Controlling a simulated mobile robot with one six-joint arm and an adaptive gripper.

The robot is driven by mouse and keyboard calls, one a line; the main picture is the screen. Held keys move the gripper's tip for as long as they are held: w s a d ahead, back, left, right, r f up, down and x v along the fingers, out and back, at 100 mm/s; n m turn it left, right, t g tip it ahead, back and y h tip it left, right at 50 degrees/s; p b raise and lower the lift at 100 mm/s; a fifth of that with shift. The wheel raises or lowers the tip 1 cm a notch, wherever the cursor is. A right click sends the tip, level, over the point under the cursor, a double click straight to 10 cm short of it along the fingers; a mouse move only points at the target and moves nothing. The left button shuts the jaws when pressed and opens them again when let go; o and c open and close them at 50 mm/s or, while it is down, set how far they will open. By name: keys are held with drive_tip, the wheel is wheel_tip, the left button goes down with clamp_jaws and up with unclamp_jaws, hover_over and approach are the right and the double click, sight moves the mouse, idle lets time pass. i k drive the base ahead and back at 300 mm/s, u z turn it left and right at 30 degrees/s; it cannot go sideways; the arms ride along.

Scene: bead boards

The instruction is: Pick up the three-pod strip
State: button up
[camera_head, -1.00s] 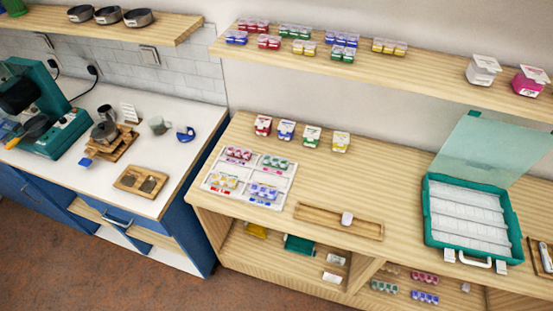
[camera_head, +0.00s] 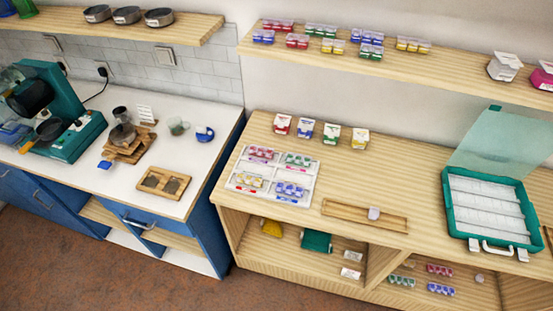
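My gripper is not in view. Strips of coloured pods lie in several places, and they are too small for me to count the pods surely. On the upper shelf are red strips (camera_head: 278,25), green strips (camera_head: 321,30), blue strips (camera_head: 263,37), a short yellow strip (camera_head: 333,46) and a longer yellow strip (camera_head: 413,45) that looks like three pods. On the wooden counter, a white sectioned tray (camera_head: 236,185) holds red, green, yellow and blue strips. More strips lie in the lower compartment: green (camera_head: 402,281), red (camera_head: 439,269) and blue (camera_head: 441,289).
An open teal case (camera_head: 450,205) stands at the counter's right. A wooden tray (camera_head: 345,211) with a small whitish piece (camera_head: 374,213) lies beside it. Several small cartons (camera_head: 304,130) stand behind the white tray. A teal machine (camera_head: 70,140) and cups occupy the left counter.

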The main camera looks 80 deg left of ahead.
sight(298, 160)
drive_tip(key=k, duration=1.95)
drive_tip(key=u, duration=1.7)
drive_tip(key=i, duration=0.7)
drive_tip(key=u, duration=0.05)
